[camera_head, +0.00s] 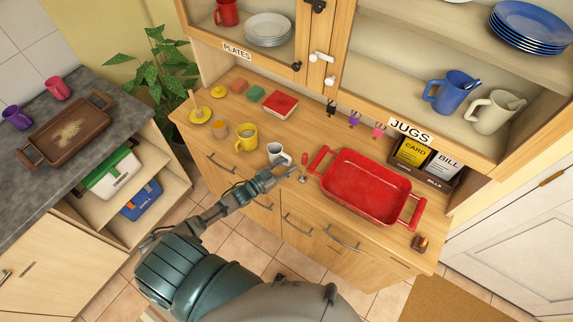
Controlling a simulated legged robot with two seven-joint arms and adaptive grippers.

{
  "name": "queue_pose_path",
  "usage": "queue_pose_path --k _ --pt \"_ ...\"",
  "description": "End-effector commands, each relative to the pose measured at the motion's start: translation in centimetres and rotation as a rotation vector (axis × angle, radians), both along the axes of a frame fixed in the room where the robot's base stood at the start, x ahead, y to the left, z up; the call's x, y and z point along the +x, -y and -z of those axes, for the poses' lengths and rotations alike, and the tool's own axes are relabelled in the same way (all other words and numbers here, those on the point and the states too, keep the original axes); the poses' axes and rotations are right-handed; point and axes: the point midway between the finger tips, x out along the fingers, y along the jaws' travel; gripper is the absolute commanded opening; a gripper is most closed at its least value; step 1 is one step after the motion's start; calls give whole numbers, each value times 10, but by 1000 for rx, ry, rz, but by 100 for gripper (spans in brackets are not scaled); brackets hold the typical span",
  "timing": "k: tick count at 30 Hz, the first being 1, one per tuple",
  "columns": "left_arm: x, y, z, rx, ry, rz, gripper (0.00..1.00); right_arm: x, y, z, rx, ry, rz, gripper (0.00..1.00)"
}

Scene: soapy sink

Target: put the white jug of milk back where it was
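A small white jug (278,154) stands upright on the wooden counter, between the yellow mug and the red tray. Its inside looks dark, and I cannot tell whether it holds milk. A larger cream-white jug (492,112) stands on the cabinet shelf above the JUGS label (410,130), beside a blue jug (452,92). My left gripper (290,170) is at the front of the counter, just in front of the small white jug. Its fingers look apart with nothing between them, and it seems not to touch the jug. My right gripper is not in view.
A red tray (367,188) fills the counter on the right. Small hooks hang under the cabinet edge. Plates (268,29) stand in the upper left cabinet.

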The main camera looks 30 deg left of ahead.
Motion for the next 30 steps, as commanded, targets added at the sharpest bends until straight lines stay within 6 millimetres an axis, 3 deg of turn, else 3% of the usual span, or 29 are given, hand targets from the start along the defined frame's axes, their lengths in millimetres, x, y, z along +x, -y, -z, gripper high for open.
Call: queue_pose_path --k 10,21,30 --pt "-10 -8 3 -2 -3 -1 40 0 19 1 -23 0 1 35" --pt "-82 -38 6 -1 -3 0 40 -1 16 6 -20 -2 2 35" --pt "-110 -47 4 0 1 0 40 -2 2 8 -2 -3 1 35"
